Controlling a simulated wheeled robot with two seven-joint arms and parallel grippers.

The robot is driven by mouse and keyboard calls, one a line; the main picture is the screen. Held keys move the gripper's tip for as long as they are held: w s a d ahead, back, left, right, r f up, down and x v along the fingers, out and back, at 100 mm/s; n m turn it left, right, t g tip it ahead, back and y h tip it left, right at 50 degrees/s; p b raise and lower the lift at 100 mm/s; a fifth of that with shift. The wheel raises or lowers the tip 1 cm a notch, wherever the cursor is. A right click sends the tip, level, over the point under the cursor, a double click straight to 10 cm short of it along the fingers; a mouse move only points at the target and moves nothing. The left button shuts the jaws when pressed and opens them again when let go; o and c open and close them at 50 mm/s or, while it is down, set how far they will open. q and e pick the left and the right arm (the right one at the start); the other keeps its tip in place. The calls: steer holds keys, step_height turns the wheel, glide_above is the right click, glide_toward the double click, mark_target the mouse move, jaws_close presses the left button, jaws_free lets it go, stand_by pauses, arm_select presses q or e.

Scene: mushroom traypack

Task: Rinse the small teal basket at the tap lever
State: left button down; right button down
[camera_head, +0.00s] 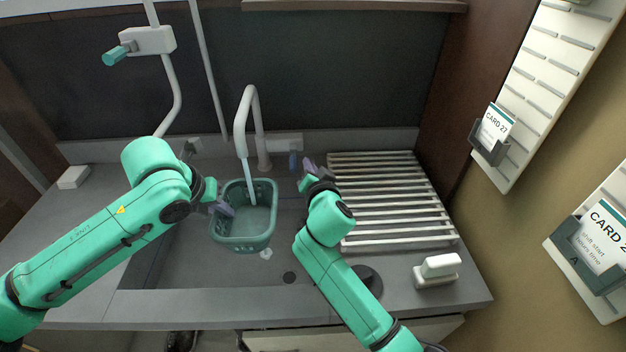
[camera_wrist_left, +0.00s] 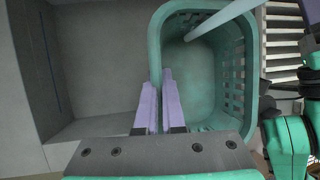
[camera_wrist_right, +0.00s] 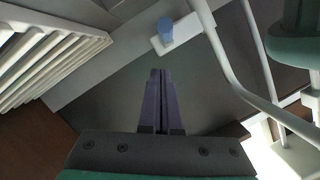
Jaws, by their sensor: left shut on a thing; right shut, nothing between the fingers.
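The small teal basket (camera_head: 243,243) hangs upright over the sink under the white tap (camera_head: 241,120). A pale stream (camera_head: 250,183) runs from the spout into it. My left gripper (camera_head: 226,208) is shut on the basket's left wall; the left wrist view shows its purple fingers (camera_wrist_left: 158,100) pinching the rim (camera_wrist_left: 155,50). The blue tap lever (camera_head: 293,161) sticks out from a white block right of the spout; it also shows in the right wrist view (camera_wrist_right: 165,30). My right gripper (camera_head: 309,166) is shut and empty, its fingertips (camera_wrist_right: 160,82) close to the lever, apart from it.
A slatted white rack (camera_head: 390,243) fills the counter on the right. A white block-shaped item (camera_head: 437,268) stands before it. A white box with a teal handle (camera_head: 150,40) is on the pipe at the upper left.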

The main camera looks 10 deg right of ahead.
mark_target(293, 166)
steer(key=f+v, duration=0.1)
steer(key=v, duration=0.5)
steer(key=shift+s, duration=0.25)
steer(key=c, duration=1.1)
jaws_free()
steer(key=shift+s, duration=0.25)
steer(key=o, duration=0.4)
steer(key=shift+w+d+f, duration=0.15)
steer(key=shift+f, duration=0.1)
steer(key=w+f+y, duration=0.1)
steer(key=w+d+f+n+g+y, duration=0.1)
steer(key=y, duration=0.1)
steer(key=w+g+y, duration=0.1)
steer(key=shift+d+f+y, duration=0.25)
steer(key=shift+f+y, duration=0.15)
steer(key=shift+n+g+y, duration=0.3)
steer(key=shift+n+y, duration=0.1)
steer(key=shift+y, duration=0.5)
steer(key=x, duration=1.2)
steer(key=shift+w+a+r, duration=0.1)
steer(key=shift+w+r, duration=0.15)
steer(key=shift+w, duration=0.05)
